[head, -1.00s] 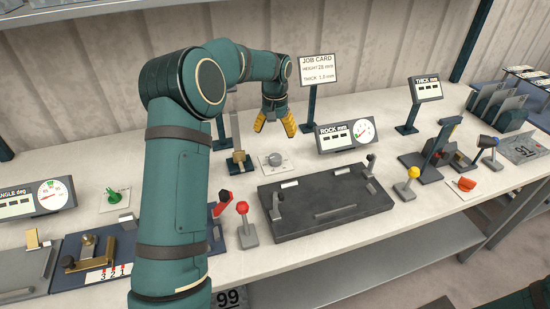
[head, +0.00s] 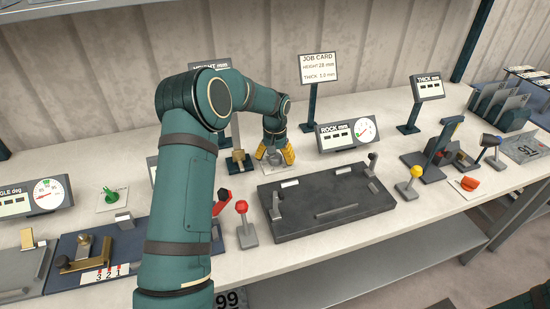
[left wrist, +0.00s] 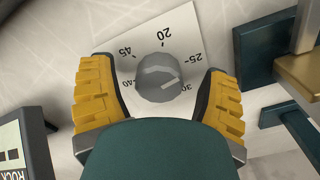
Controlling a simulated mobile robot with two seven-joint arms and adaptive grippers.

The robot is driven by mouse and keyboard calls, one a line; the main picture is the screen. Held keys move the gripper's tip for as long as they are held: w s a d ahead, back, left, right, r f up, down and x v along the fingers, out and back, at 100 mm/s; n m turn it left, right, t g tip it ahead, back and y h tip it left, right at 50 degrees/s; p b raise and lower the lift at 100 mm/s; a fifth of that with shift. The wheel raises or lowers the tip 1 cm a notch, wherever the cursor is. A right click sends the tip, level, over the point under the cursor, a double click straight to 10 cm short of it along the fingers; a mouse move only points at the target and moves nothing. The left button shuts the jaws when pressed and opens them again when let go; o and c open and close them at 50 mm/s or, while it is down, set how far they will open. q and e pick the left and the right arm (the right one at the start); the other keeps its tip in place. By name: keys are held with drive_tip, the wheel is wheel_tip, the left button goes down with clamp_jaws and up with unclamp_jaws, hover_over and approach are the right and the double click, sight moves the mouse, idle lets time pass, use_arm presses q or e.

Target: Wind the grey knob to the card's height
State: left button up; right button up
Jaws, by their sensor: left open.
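The grey knob (head: 275,160) sits on a white dial plate with printed numbers on the bench. In the left wrist view the knob (left wrist: 157,80) lies between my fingers, with the numbers 20, 25, 30, 40 and 45 around it. A pale mark on the knob points roughly toward 30. My left gripper (head: 275,155) is open and lowered around the knob, with a small gap on each side in the wrist view (left wrist: 160,104). The job card (head: 318,68) reads height 28 mm. The height display (head: 209,66) is mostly hidden behind my arm. My right gripper is out of view.
The rock display (head: 347,134) stands close right of the knob. A brass-topped block (head: 238,160) stands just left. A dark plate with small levers (head: 330,212) lies in front, with a red-knobbed lever (head: 243,222) and a yellow-knobbed lever (head: 413,180) beside it.

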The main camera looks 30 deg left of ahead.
use_arm(q)
drive_tip(key=c, duration=1.2)
drive_tip(key=shift+m, duration=0.3)
drive_tip(key=m+p, duration=0.2)
drive_tip(key=m, duration=0.2)
drive_tip(key=shift+a, duration=0.1)
drive_tip(key=shift+a+m+p, duration=0.1)
drive_tip(key=shift+m+p, duration=0.6)
drive_tip(key=shift+m, duration=1.9)
drive_tip(key=o, duration=1.2)
